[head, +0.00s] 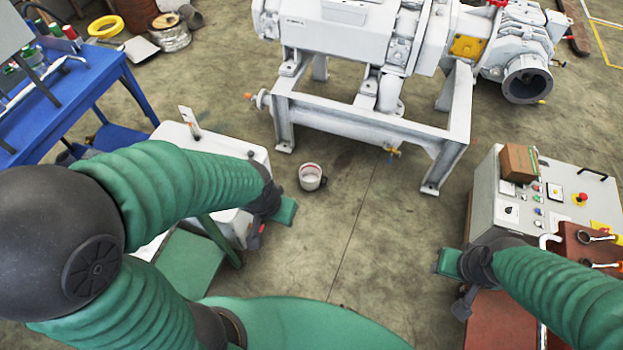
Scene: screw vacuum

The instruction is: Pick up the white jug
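The white jug (310,177) is a small, light-coloured open vessel. It stands upright on the concrete floor, in front of the big grey machine. My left gripper (272,222) is above the white cabinet's right edge in the picture, below and to the left of the jug and apart from it. My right gripper (455,280) is at the lower right, by the left edge of the red-brown surface, far from the jug. No object shows in either gripper. The fingers are partly hidden by the wrists, so their opening is unclear.
The grey vacuum machine (340,118) stands on a frame behind the jug. A white cabinet (232,147) is at left, beside a blue table (92,100). A control box (483,200) with a cardboard box (519,162) is at right.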

